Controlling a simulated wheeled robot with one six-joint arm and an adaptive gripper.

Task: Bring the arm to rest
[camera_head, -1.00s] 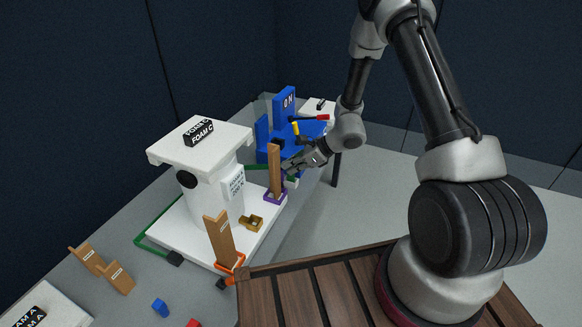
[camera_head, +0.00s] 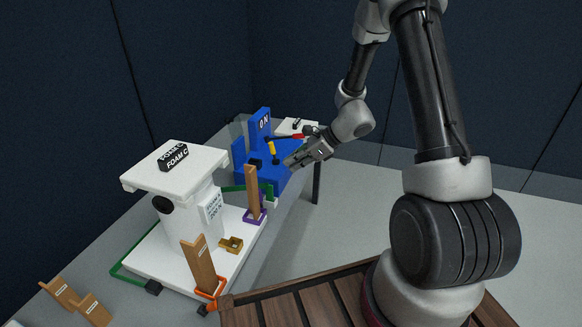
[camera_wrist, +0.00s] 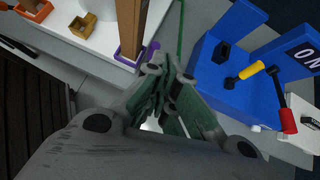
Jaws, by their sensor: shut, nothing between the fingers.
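My gripper (camera_head: 306,157) is at the end of the arm, in the air at the right edge of the table. It lies to the right of the upright brown post in the purple bracket and in front of the blue stand. In the wrist view, my gripper (camera_wrist: 172,80) has its fingers together with nothing between them. The brown post (camera_wrist: 130,25) shows just left of the fingers there. The blue stand (camera_wrist: 240,75) is on the right.
The blue stand (camera_head: 262,172) carries a red and yellow lever (camera_head: 284,137). Open floor (camera_head: 350,220) lies right of the table.

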